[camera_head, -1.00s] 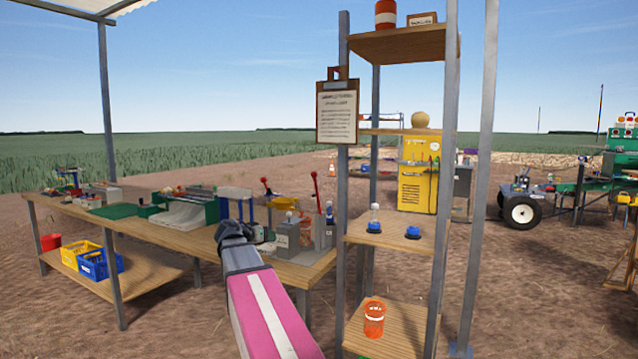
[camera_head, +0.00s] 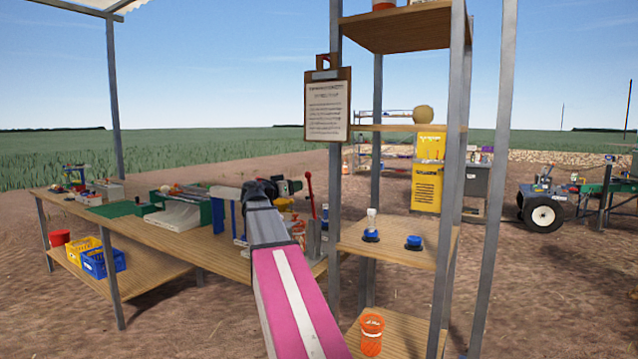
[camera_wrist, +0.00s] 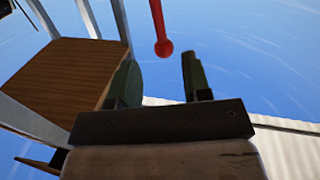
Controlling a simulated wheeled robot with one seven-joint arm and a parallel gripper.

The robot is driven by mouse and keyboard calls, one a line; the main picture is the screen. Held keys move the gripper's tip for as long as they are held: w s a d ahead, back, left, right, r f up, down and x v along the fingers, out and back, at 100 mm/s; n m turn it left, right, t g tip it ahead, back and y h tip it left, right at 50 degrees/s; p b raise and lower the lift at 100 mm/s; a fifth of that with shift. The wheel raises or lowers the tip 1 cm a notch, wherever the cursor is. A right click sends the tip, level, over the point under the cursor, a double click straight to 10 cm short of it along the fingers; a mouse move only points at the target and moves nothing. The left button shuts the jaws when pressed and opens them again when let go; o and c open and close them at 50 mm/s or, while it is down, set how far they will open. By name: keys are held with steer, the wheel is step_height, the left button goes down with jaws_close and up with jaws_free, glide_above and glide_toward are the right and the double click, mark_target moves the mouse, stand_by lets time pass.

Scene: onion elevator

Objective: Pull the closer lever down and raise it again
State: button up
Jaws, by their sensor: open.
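A lever with a red rod and round red knob (camera_head: 308,174) stands upright at the right end of the workbench (camera_head: 165,238). In the wrist view its knob (camera_wrist: 164,48) shows just beyond and between my fingertips, apart from both. My gripper (camera_wrist: 158,62) is open and empty, with one dark green finger either side of the gap. In the head view my arm reaches over the bench and its wrist is left of the lever. The lever's base is partly hidden by my arm. A second red-knobbed lever seen earlier is now hidden behind my arm.
A metal-post shelf rack (camera_head: 405,28) stands close to the right of my arm, with a clipboard (camera_head: 328,105) on its post. Blue-based items (camera_head: 414,242) and an orange container (camera_head: 372,335) sit on its shelves. Green and blue equipment (camera_head: 218,212) stands along the bench.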

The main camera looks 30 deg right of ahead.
glide_above(311, 197)
steer(key=w+d, duration=0.2)
steer(key=shift+a, duration=0.15)
stand_by(0.3)
jaws_close()
